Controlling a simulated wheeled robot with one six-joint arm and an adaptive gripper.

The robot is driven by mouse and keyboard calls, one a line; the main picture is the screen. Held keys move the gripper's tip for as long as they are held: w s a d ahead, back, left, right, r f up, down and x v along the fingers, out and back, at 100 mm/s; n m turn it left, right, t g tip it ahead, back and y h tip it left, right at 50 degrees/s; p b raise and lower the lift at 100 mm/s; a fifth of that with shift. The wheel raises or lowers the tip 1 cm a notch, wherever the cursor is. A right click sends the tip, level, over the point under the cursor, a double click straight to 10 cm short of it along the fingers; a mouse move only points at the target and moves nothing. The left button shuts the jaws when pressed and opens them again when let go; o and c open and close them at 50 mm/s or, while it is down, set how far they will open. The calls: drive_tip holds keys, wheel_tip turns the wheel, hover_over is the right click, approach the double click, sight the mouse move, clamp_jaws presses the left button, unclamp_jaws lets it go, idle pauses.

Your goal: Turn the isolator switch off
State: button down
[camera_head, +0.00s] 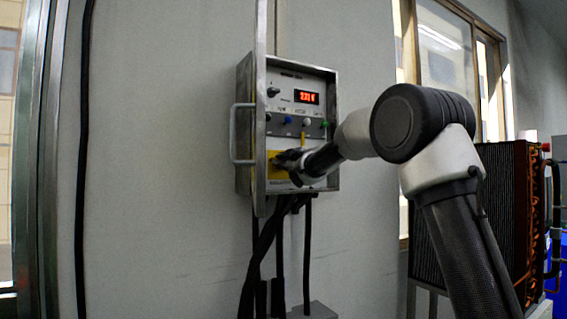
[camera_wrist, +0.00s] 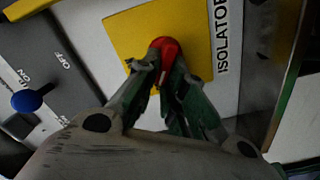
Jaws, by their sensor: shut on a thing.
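The isolator switch has a red handle (camera_wrist: 166,48) on a yellow plate (camera_wrist: 191,30), beside the printed word ISOLATOR in the wrist view. My gripper (camera_wrist: 163,76) is shut on the red handle, with a finger on each side of it. In the head view my gripper (camera_head: 284,160) reaches to the yellow plate (camera_head: 273,173) low on the control box (camera_head: 310,183). The gripper hides the red handle there. The handle's exact angle is hard to tell.
The box door stands open edge-on, with a handle (camera_head: 233,134) at its left. A blue knob (camera_wrist: 27,100) marked ON and OFF sits left of the yellow plate in the wrist view. A lit red display (camera_head: 307,97) is above. Black cables (camera_head: 279,245) hang below the box.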

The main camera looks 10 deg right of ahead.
drive_tip(key=n, duration=0.3)
drive_tip(key=f+n, duration=0.1)
drive_tip(key=n, duration=0.2)
drive_tip(key=shift+a, duration=0.15)
drive_tip(key=shift+f+n, duration=0.1)
drive_tip(key=shift+n, duration=0.3)
drive_tip(key=c, duration=1.5)
unclamp_jaws()
drive_tip(key=shift+s, duration=0.1)
drive_tip(key=v, duration=1.2)
